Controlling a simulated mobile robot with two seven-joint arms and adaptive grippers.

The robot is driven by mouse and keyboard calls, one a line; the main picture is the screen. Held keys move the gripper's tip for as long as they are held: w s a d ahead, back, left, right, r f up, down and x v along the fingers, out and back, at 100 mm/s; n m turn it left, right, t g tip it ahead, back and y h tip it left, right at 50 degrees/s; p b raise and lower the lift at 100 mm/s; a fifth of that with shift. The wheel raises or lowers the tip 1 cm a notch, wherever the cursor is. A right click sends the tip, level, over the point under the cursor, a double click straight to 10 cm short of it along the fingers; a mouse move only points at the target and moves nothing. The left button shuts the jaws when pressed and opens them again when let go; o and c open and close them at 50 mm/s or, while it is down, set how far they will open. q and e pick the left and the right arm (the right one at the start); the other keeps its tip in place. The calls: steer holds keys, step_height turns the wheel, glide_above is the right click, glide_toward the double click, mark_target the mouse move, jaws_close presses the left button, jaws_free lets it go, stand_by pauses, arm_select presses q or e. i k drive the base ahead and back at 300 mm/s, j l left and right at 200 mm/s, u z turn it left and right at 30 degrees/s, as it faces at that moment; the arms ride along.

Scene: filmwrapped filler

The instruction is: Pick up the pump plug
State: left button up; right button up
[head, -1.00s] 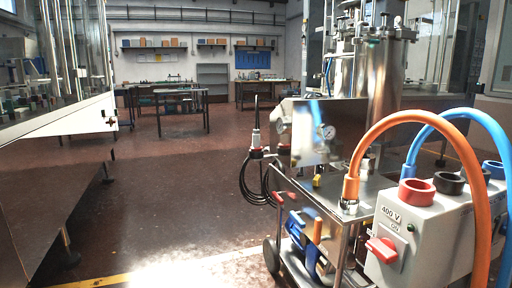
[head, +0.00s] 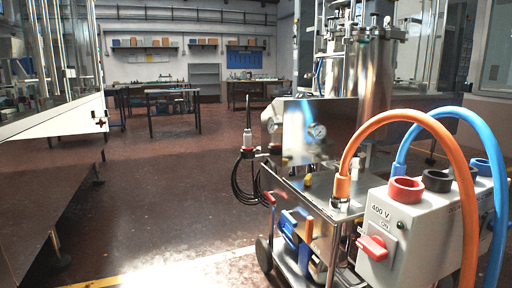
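Neither of my grippers shows in the head view. A grey 400 V box (head: 413,240) with red (head: 405,190), black (head: 437,181) and blue (head: 481,167) round sockets stands at the right front.
An orange hose (head: 400,116) and a blue hose (head: 462,133) arch over the box. A dark-sided machine (head: 50,200) lines the left. Open brown floor (head: 175,195) lies between. Tables (head: 173,94) and shelves stand at the back.

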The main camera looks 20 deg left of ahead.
mark_target(247, 146)
steer(key=i+j+z, duration=0.2)
steer(key=z, duration=0.3)
steer(key=i+j+z, duration=0.1)
steer(key=j+z, duration=0.25)
steer(key=z, duration=0.15)
steer(key=i+j+z, duration=0.2)
steer(key=j, duration=0.35)
steer(key=j+z, duration=0.2)
steer(key=j, duration=0.35)
steer(key=j+z, duration=0.2)
steer(key=j, duration=2.15)
